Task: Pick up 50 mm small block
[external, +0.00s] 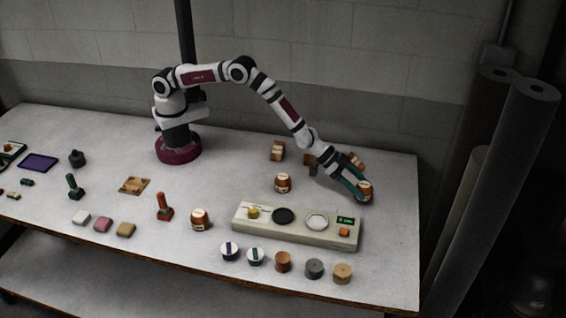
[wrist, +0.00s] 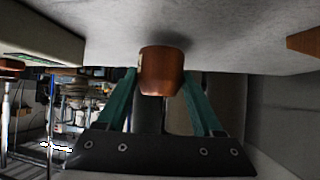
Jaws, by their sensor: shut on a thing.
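My gripper (external: 362,192) reaches down at the right end of the table. Its two teal fingers are shut on a small orange-brown rounded block (external: 367,185) with a pale patch, low at the tabletop. In the wrist view the same block (wrist: 161,65) sits between the fingertips of my gripper (wrist: 160,82), with a dark shadow on the table surface beside it. I cannot tell whether it touches the table. Similar, larger-looking blocks stand at the middle (external: 283,183) and front (external: 200,219) of the table. No size marking is readable.
A cream panel (external: 295,224) with round pads and a small display lies left of my gripper. Several round spools or discs (external: 283,262) line the front edge. The table's right edge is close.

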